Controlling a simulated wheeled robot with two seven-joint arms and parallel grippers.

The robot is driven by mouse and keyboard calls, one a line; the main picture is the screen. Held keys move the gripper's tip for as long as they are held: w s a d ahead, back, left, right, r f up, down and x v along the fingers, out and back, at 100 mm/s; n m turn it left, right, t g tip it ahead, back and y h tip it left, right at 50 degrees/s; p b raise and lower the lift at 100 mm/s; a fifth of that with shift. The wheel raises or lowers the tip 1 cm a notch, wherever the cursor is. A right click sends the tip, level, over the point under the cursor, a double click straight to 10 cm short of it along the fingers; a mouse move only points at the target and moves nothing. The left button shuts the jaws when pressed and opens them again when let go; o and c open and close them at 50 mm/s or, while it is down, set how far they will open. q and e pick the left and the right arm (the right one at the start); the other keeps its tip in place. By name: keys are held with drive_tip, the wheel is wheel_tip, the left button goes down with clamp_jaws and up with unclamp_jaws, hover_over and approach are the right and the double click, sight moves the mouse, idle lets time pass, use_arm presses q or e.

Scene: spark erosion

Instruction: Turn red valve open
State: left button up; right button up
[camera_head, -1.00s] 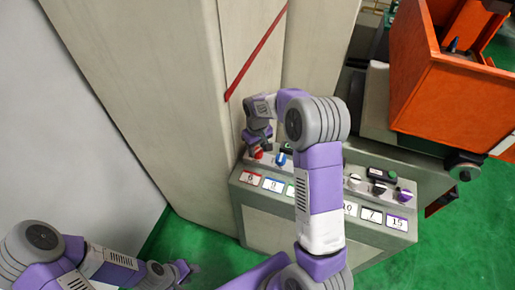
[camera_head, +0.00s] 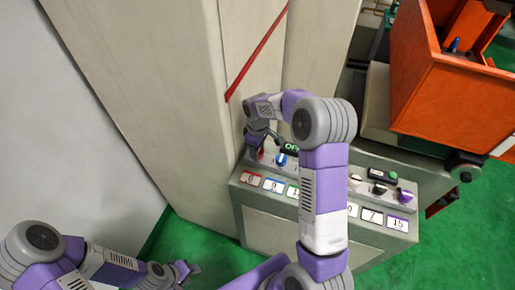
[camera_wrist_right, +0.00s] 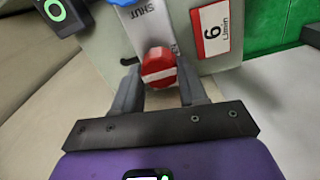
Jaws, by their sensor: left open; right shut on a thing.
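The red valve (camera_head: 258,154) is a knob at the left end of the control box; in the right wrist view it is a red knob (camera_wrist_right: 159,68) with a white stripe across it. The word SHUT is printed on the plate just beyond it. My right gripper (camera_head: 260,142) reaches down over it, and in the wrist view its two fingers (camera_wrist_right: 160,90) stand on either side of the knob, shut on it. The contact faces are partly hidden. My left gripper (camera_head: 187,271) is open and empty, low at the left, far from the box.
The control box (camera_head: 248,215) carries a blue knob (camera_head: 280,160), a purple knob (camera_head: 404,196) and a row of number cards. A red-edged card (camera_wrist_right: 211,29) reads 6 L/min. A tall beige cabinet (camera_head: 170,90) stands close behind. An orange bin (camera_head: 450,105) is at right.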

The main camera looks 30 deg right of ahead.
drive_tip(key=o, duration=1.1)
drive_tip(key=shift+c, duration=0.2)
wheel_tip(320, 180, up, 8)
drive_tip(key=shift+f, duration=0.2)
